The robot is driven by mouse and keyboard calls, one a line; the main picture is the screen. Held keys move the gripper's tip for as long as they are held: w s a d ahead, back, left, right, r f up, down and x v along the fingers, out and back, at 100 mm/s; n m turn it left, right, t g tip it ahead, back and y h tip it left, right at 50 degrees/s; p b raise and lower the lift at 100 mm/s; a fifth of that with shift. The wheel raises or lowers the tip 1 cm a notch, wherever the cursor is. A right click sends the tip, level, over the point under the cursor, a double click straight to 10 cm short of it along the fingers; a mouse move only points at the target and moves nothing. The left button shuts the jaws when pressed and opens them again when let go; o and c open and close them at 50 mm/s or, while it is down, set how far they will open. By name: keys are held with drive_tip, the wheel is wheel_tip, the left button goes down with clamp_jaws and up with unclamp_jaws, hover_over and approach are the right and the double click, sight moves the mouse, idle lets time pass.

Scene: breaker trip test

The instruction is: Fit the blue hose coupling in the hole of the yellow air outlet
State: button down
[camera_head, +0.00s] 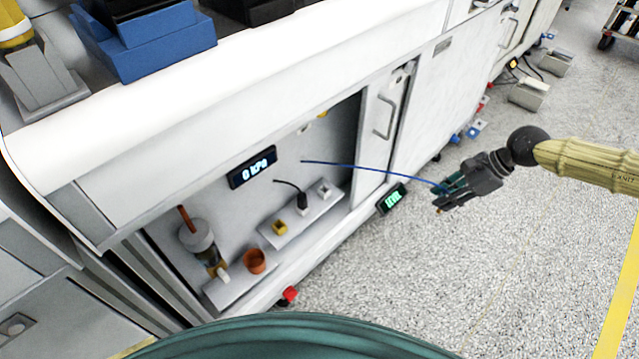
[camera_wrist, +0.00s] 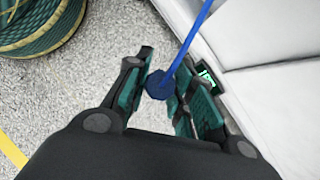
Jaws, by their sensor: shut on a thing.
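The blue hose coupling (camera_wrist: 160,85) is between the fingers of my gripper (camera_wrist: 167,80) in the wrist view, with the blue hose (camera_wrist: 186,45) leading up from it. In the head view my gripper (camera_head: 452,192) is shut on it, out in front of the cabinet over the floor; the coupling is hard to make out there. The blue hose (camera_head: 370,167) runs from the cabinet's back wall to my gripper. The yellow air outlet (camera_head: 280,228) sits on a small ledge inside the open cabinet, left of and well apart from my gripper. Its hole is too small to see clearly.
Beside the outlet on the ledge are a black plug with a cable (camera_head: 302,203) and a pale block (camera_head: 324,188). An orange cup (camera_head: 254,261) stands to the left. A display (camera_head: 252,167) reads 0 kPa. A green-lit display (camera_head: 392,199) is at the cabinet's front edge.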

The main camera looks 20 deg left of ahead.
drive_tip(key=s+a+m+t+p, duration=0.2)
drive_tip(key=s+a, duration=0.3)
drive_tip(key=a, duration=0.8)
drive_tip(key=s+a+m+t+p, duration=0.2)
drive_tip(key=s+a+m, duration=0.3)
drive_tip(key=a, duration=0.8)
drive_tip(key=s+a+m+t+h+p, duration=0.1)
drive_tip(key=s+a, duration=0.5)
drive_tip(key=a, duration=0.7)
drive_tip(key=m+p, duration=0.1)
drive_tip(key=m, duration=0.1)
drive_tip(key=shift+a+r+m+t+p, duration=0.3)
drive_tip(key=shift+t+p, duration=0.05)
drive_tip(key=shift+t, duration=0.05)
drive_tip(key=shift+r, duration=0.1)
drive_tip(key=shift+f+b, duration=0.95)
drive_tip(key=shift+f, duration=1.95)
drive_tip(key=shift+p, duration=1.1)
drive_tip(key=shift+f+b, duration=0.3)
drive_tip(key=shift+f, duration=0.8)
